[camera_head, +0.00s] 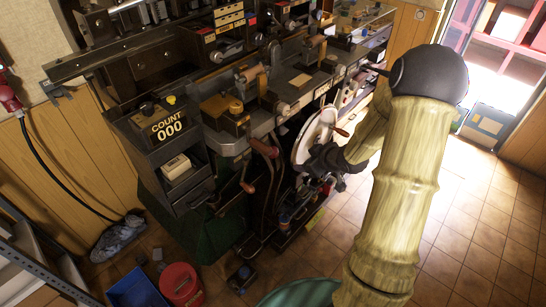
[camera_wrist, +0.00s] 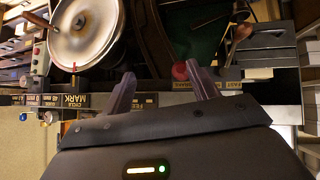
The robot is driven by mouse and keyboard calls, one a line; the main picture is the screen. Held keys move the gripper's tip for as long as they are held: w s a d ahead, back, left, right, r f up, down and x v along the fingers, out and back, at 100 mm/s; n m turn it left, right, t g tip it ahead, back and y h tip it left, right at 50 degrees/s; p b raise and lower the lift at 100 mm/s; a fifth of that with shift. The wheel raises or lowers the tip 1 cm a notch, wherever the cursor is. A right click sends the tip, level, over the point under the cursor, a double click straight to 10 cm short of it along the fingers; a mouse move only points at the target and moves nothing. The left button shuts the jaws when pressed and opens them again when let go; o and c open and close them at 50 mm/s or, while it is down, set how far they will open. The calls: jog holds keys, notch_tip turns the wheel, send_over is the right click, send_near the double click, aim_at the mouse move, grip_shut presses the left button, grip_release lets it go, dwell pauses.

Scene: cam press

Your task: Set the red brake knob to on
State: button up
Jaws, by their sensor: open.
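A round red knob (camera_wrist: 180,70) shows in the wrist view, between the two fingertips and nearer the right finger. A small label strip (camera_wrist: 190,85) sits just below and right of it; its print is only partly legible and seems to include "BRAKE". I cannot tell the knob's setting or whether a finger touches it. In the head view my dark gripper (camera_head: 322,160) is at the press front, just right of the pale wheel.
The pale handwheel (camera_head: 315,138) with its wooden handle is close beside my gripper; it also shows in the wrist view (camera_wrist: 85,28). A crank handle (camera_head: 247,187) juts out left. A red bucket (camera_head: 181,285) and blue bin (camera_head: 136,290) stand on the floor. Tiled floor at right is clear.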

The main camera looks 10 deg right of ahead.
jog(key=s+d+f+n+t+y+b, duration=0.2)
jog(key=d+f+n+t+y+b, duration=0.1)
jog(key=y, duration=0.6)
jog(key=shift+s+d+f+n+t, duration=0.25)
jog(key=shift+f+n+t, duration=0.2)
jog(key=shift+f, duration=0.25)
jog(key=shift+w, duration=0.1)
jog(key=p+x, duration=0.3)
jog(key=x, duration=1.4)
jog(key=shift+w+a, duration=0.1)
jog(key=shift+a, duration=0.1)
